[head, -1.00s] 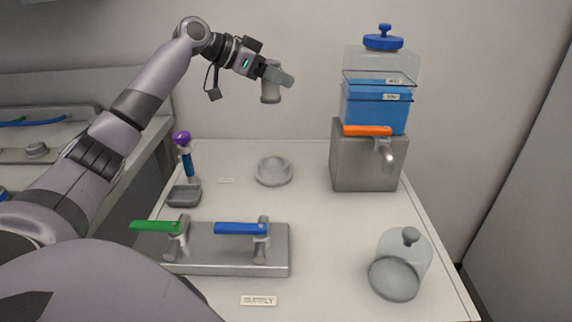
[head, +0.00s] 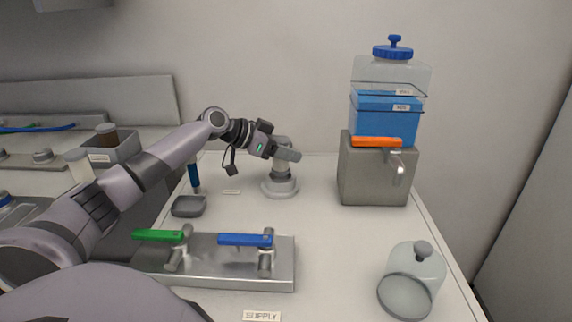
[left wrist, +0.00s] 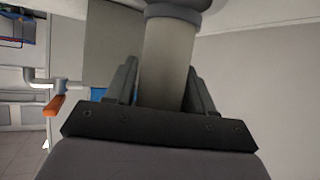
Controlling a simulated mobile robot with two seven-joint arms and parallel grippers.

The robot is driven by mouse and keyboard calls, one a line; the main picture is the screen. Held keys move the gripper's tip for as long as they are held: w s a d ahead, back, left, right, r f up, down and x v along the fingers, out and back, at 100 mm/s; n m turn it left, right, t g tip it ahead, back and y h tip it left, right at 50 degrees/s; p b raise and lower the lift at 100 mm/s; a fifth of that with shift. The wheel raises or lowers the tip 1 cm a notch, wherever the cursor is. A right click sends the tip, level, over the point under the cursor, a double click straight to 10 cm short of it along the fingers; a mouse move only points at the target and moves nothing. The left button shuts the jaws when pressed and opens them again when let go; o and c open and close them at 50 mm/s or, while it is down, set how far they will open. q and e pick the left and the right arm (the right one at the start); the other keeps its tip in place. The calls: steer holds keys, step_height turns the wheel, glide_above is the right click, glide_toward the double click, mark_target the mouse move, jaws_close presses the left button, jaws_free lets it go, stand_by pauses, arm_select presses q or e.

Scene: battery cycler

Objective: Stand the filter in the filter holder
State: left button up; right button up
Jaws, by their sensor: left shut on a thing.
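The filter (head: 281,170) is a grey upright cylinder on the table's far side. It stands over the filter holder (head: 281,190), a round grey ring-like base. Its lower end meets the holder's centre; how deep it sits I cannot tell. My left gripper (head: 284,154) is shut on the filter and partly hides its upper part. In the left wrist view the filter (left wrist: 168,62) lies between both fingers, with a darker grey collar at its end. My right gripper is not in view.
A tank unit (head: 375,171) with an orange lever stands to the right. A glass dome (head: 412,283) is at front right. A metal plate (head: 215,270) with green and blue handles and a grey tray (head: 188,206) are at left. The table centre is clear.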

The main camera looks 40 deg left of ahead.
mark_target(286, 163)
arm_select(q)
steer(key=shift+f, duration=1.95)
steer(key=shift+f+b, duration=0.15)
steer(key=shift+b, duration=0.15)
steer(key=o, duration=1)
steer(key=shift+o, duration=0.2)
